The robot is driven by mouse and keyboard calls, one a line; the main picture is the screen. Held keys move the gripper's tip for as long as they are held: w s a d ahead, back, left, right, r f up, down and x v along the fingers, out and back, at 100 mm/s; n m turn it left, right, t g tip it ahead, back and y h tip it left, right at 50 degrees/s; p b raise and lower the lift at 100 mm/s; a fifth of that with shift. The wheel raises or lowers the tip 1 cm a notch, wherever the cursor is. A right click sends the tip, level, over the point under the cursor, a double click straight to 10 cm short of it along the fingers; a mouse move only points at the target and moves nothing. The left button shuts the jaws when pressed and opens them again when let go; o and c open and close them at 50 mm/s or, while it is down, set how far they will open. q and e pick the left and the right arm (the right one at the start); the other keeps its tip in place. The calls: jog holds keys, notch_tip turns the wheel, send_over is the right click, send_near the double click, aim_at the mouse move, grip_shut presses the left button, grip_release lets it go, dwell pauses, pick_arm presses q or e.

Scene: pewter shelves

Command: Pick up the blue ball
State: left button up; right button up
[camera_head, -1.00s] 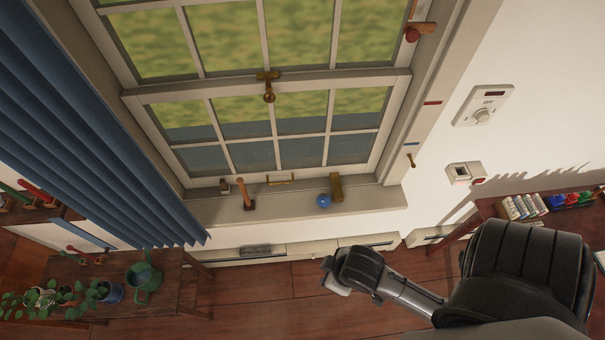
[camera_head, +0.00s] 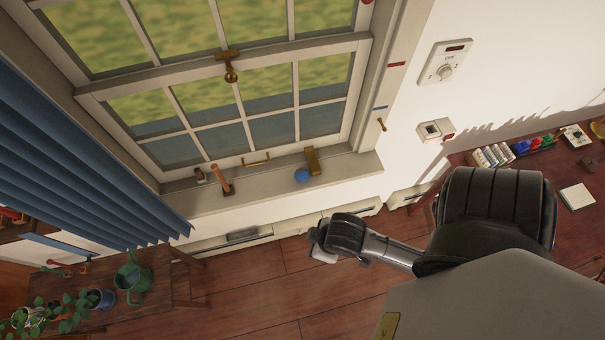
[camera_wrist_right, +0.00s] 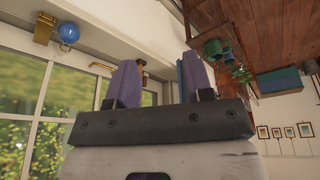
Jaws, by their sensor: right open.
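The blue ball (camera_head: 302,175) sits on the window sill (camera_head: 270,190), just left of and in front of a brass block-like piece (camera_head: 312,160). The ball also shows at the upper left of the right wrist view (camera_wrist_right: 69,33), where the picture appears upside down. My right gripper (camera_wrist_right: 159,80) is open and empty, its two purple fingers apart. In the head view my right arm's hand (camera_head: 325,240) is below and in front of the sill, clear of the ball. My left gripper is not in view.
A wooden-handled tool (camera_head: 219,178) stands on the sill left of the ball. A blue curtain (camera_head: 85,150) hangs at the left. A low bench holds a green watering can (camera_head: 133,278) and plants. A desk (camera_head: 540,175) with books stands at the right.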

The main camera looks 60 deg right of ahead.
dwell(0.3)
jog(key=o, duration=0.9)
jog(key=shift+c, duration=0.2)
